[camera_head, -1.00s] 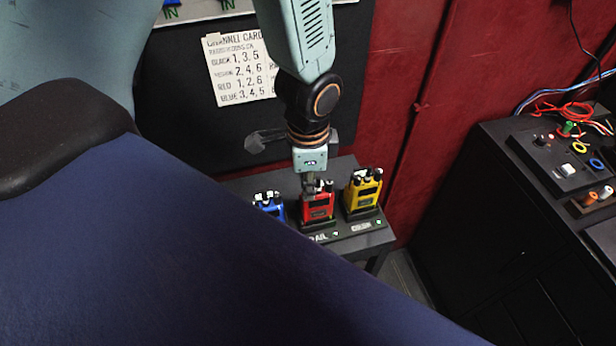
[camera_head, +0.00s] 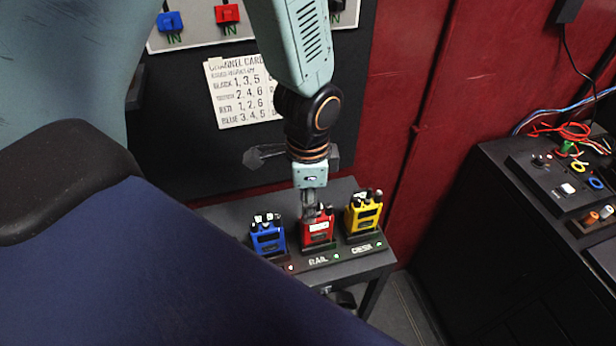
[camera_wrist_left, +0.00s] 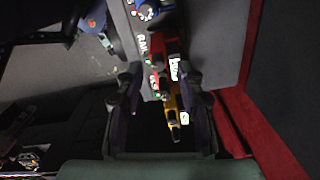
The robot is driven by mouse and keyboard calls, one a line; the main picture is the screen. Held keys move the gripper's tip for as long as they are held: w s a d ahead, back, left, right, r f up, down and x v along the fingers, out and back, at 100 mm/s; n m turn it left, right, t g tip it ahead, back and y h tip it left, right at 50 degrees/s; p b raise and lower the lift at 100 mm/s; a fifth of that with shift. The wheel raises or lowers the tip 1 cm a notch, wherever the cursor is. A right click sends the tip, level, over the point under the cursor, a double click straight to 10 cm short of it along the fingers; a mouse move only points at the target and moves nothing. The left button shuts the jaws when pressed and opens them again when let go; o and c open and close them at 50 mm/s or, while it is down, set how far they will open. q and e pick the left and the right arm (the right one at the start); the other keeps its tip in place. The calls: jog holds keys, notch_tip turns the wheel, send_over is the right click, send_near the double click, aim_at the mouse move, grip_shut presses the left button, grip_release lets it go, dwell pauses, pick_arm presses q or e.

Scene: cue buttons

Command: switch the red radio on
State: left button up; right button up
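The red radio (camera_head: 318,232) stands upright in the middle slot of a dark charging stand, between the blue radio (camera_head: 267,238) and the yellow radio (camera_head: 363,216). My left gripper (camera_head: 310,208) points down at the top of the red radio, by its knobs. Whether it touches is unclear. In the left wrist view, the left gripper's fingers (camera_wrist_left: 158,90) are apart, with the red radio (camera_wrist_left: 164,48) and yellow radio (camera_wrist_left: 172,112) showing between and beyond them. The fingertips partly cover the red radio's top in the head view. My right gripper is not in view.
The stand's front has labels, including RAIL (camera_head: 318,261), and small lights: red by the blue radio, green by the others. A channel card (camera_head: 241,92) hangs on the dark board behind. A black cabinet (camera_head: 500,230) with a control panel and cables stands at the right.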

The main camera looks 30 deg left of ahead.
pick_arm(q)
notch_tip(320, 180, up, 10)
dwell(0.4)
jog(key=shift+s+d+r, duration=0.1)
jog(key=shift+d, duration=0.05)
